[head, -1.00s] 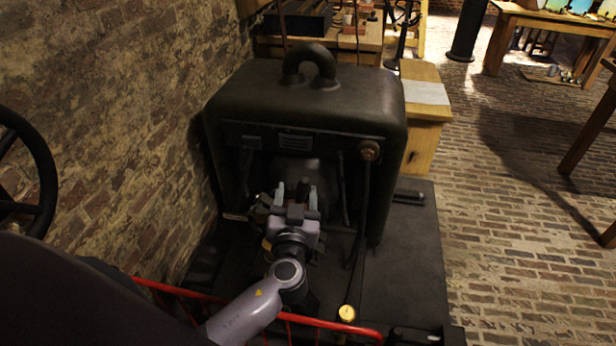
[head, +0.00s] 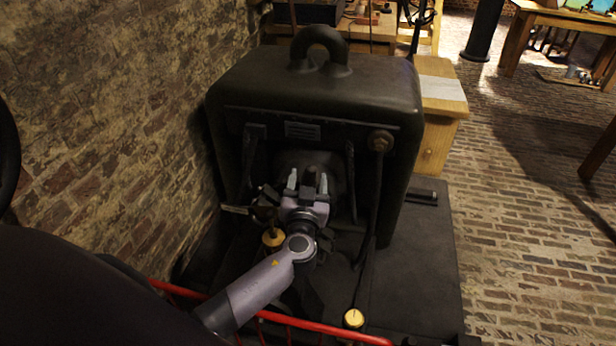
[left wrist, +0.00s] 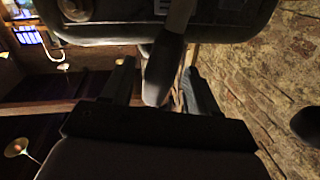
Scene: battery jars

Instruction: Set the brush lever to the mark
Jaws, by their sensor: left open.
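A large dark machine (head: 320,95) with a ring on top stands at the middle of the head view. My left gripper (head: 308,182) is in front of its recessed face, fingers pointing toward it. A dark lever handle (left wrist: 163,70) shows between the two spread fingers of the left gripper (left wrist: 157,85) in the left wrist view. The fingers stand apart on either side of it; I cannot tell whether either touches it. In the head view the gripper hides most of the lever, and I cannot make out the mark. My right gripper is not in view.
A brick wall (head: 110,110) runs close along the left. A red rail (head: 330,333) crosses in front, near a brass knob (head: 354,318). A cable (head: 375,220) hangs down the machine's right side. A wooden cabinet (head: 437,135) stands behind it. Brick floor at right is open.

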